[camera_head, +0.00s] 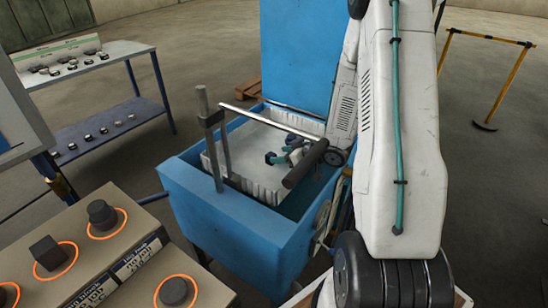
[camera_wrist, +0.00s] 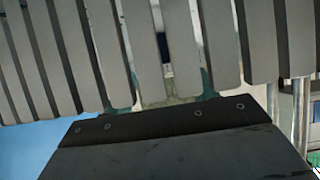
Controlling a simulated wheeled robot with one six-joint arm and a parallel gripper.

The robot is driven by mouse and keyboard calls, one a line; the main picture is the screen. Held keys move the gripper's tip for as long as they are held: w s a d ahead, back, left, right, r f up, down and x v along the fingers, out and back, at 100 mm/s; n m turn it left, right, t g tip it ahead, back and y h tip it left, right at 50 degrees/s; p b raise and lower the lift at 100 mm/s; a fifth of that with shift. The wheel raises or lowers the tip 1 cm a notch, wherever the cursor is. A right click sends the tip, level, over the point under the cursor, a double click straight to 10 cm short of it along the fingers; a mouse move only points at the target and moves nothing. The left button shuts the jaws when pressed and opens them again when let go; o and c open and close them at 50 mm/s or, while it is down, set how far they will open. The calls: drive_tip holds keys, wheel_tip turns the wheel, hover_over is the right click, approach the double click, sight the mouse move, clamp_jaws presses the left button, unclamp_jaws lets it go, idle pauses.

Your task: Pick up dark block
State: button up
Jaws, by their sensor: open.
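Dark blocks stand on the tan console at lower left in the head view: a hexagonal one (camera_head: 102,214), a square one (camera_head: 48,253) and a round one (camera_head: 173,290). Orange rings surround them. My gripper (camera_head: 277,158) is open, over the white ribbed tray (camera_head: 262,190) in the blue tank (camera_head: 235,240), well away from these blocks. I see no block between its fingers. In the wrist view, grey slats and a dark bolted plate (camera_wrist: 175,145) fill the picture, and I cannot make out a block there.
A silver rod (camera_head: 262,118) and a dark cylindrical bar (camera_head: 304,166) cross the tank near my gripper. An upright post (camera_head: 208,130) stands at the tank's left side. A yellow rail (camera_head: 485,37) stands at right on open floor.

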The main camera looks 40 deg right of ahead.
sight(272, 154)
drive_tip(key=x, duration=0.4)
drive_tip(key=shift+w+a, duration=0.1)
drive_tip(key=shift+w, duration=0.1)
clamp_jaws()
drive_tip(key=shift+r, duration=0.1)
